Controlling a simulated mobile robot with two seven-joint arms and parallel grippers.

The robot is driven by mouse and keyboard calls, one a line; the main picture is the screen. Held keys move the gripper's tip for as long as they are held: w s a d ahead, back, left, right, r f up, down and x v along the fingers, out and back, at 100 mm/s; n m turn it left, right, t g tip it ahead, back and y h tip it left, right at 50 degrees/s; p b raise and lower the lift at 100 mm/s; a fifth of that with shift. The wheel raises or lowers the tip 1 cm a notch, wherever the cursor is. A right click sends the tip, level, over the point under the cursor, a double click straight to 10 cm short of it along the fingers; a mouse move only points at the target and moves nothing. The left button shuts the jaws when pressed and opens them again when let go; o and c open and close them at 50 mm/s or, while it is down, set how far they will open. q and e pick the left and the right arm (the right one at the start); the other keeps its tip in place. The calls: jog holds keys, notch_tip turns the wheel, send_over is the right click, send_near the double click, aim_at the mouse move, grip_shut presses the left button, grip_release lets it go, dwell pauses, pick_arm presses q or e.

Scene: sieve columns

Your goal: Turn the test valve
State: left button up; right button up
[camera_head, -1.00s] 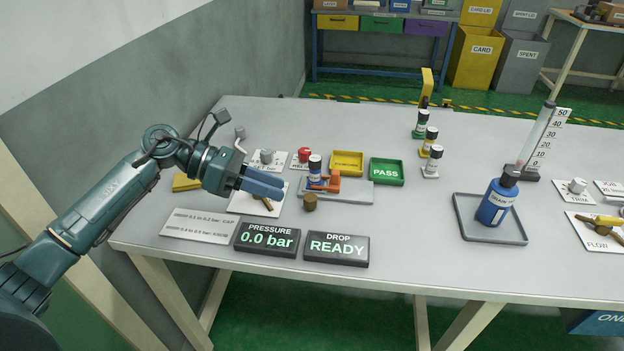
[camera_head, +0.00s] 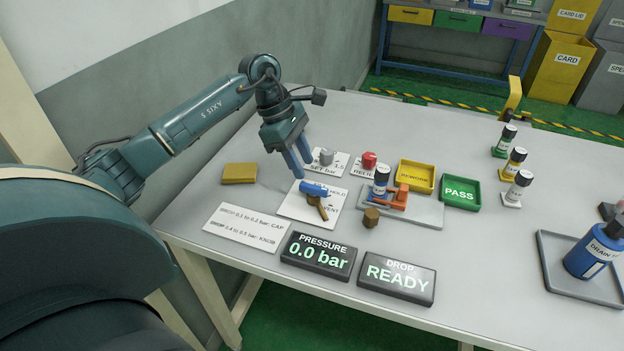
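The test valve has a blue part (camera_head: 314,188) and a brass-brown lever (camera_head: 318,206). It sits on a white plate (camera_head: 292,207) with lettering partly readable as HOLD and VENT. My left gripper (camera_head: 305,171) points down just behind and above the valve, slightly to its left. Its two fingers are apart with nothing between them. I cannot tell whether a fingertip touches the valve. The pressure display (camera_head: 318,256) reads 0.0 bar and the drop display (camera_head: 397,279) reads READY. My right gripper is not in view.
Behind the valve are a grey knob (camera_head: 326,157) and a red knob (camera_head: 369,160). To the right, a grey fixture (camera_head: 425,212) holds a dark-capped vial (camera_head: 380,182) by an orange clamp (camera_head: 402,197). A yellow block (camera_head: 239,173) lies left. Yellow (camera_head: 416,177) and green (camera_head: 460,194) trays stand farther right.

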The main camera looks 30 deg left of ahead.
aim_at(313, 186)
pick_arm(q)
jog(key=x, duration=0.6)
jog(key=shift+c, duration=0.3)
grip_shut()
